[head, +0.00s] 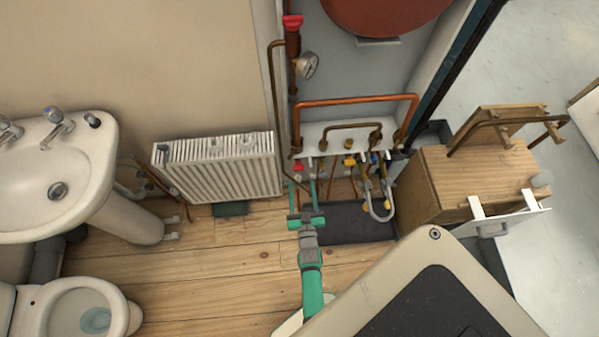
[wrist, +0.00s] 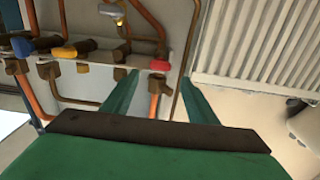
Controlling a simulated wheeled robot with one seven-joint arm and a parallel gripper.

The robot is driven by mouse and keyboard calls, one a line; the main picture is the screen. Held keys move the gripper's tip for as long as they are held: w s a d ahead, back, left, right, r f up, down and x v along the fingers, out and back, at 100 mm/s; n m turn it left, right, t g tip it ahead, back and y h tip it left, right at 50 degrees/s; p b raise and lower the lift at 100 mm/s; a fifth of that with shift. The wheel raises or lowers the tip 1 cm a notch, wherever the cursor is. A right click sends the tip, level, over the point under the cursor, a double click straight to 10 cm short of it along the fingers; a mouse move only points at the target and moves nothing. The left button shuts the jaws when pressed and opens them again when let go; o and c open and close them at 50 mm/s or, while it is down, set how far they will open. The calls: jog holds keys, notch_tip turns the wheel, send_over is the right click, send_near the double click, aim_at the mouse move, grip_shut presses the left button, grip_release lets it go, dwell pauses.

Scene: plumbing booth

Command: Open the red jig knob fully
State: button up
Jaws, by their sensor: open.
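The red knob (head: 298,167) sits on a copper pipe low on the white board, at the left end of the row of valves. In the wrist view the red knob (wrist: 160,66) appears between my two green fingertips, a little beyond them. My gripper (head: 306,182) is open and empty, its fingers pointing at the board. The wrist view shows the gripper (wrist: 159,79) with a gap on each side of the knob. Whether a finger touches the knob cannot be told.
Blue (wrist: 22,47) and yellow (wrist: 66,52) valve handles sit beside the red one. A white radiator (head: 222,167) stands left of the pipework. A wooden cabinet (head: 440,187) stands to the right. A grey looped hose (head: 377,209) hangs near the valves. Another red handle (head: 292,22) is higher up.

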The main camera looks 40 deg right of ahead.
aim_at(299, 170)
jog(key=x, duration=0.7)
jog(key=c, duration=1.1)
jog(key=shift+o, duration=0.2)
